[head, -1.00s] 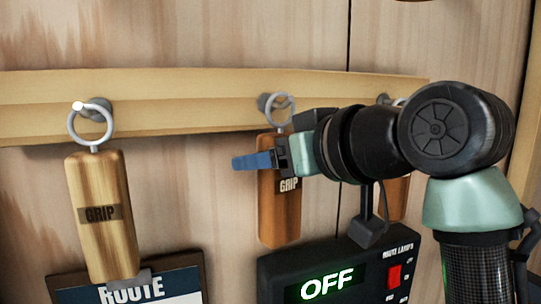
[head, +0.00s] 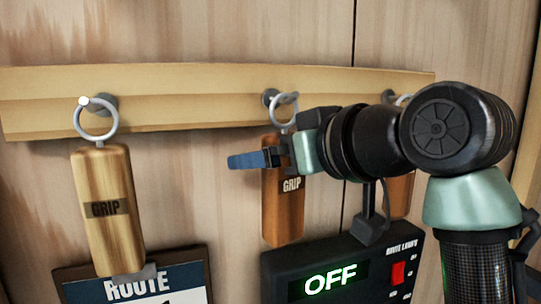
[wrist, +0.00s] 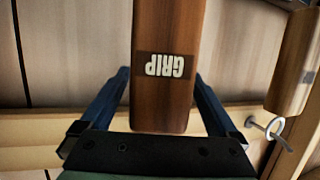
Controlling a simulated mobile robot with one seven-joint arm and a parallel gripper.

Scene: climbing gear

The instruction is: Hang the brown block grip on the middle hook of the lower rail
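The brown block grip (head: 283,215) hangs upright, its ring around the middle hook (head: 270,97) of the rail (head: 190,100). My gripper (head: 258,160) is in front of its upper part and covers some of it. In the wrist view, which is upside down, the brown block (wrist: 168,100) stands between the two blue fingers of my gripper (wrist: 162,85). The fingers look spread, with narrow gaps beside the block near their bases. The block's ring is hidden there behind the gripper body.
A light wooden grip (head: 108,235) hangs on the left hook; it also shows in the wrist view (wrist: 295,65). Another brownish grip (head: 399,195) hangs at the right, partly behind my arm. Below are a ROUTE board (head: 185,270) and a lamp box (head: 340,270) reading OFF.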

